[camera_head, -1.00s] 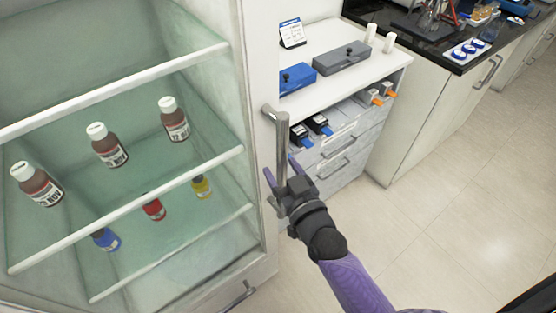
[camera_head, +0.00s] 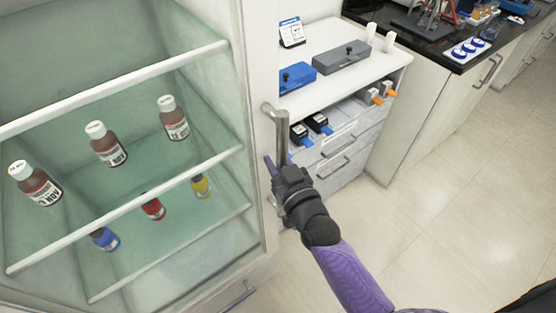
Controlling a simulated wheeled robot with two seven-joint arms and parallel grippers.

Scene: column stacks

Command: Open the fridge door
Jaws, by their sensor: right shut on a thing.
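The fridge door (camera_head: 255,120) is a glass-fronted door with a white frame, filling the left of the head view. It looks closed. Its vertical metal handle (camera_head: 281,135) is on the right side of the frame. My right gripper (camera_head: 277,172) is shut on the lower part of the handle, with a purple finger showing to its left. The gripper body hides the handle's lower end. My left gripper is not in view.
Brown bottles (camera_head: 105,145) and small coloured bottles (camera_head: 153,207) stand on shelves behind the glass. A white cabinet (camera_head: 340,85) with drawers stands right of the fridge, holding a blue box (camera_head: 297,77) and a grey box (camera_head: 341,56). The floor (camera_head: 440,200) at right is clear.

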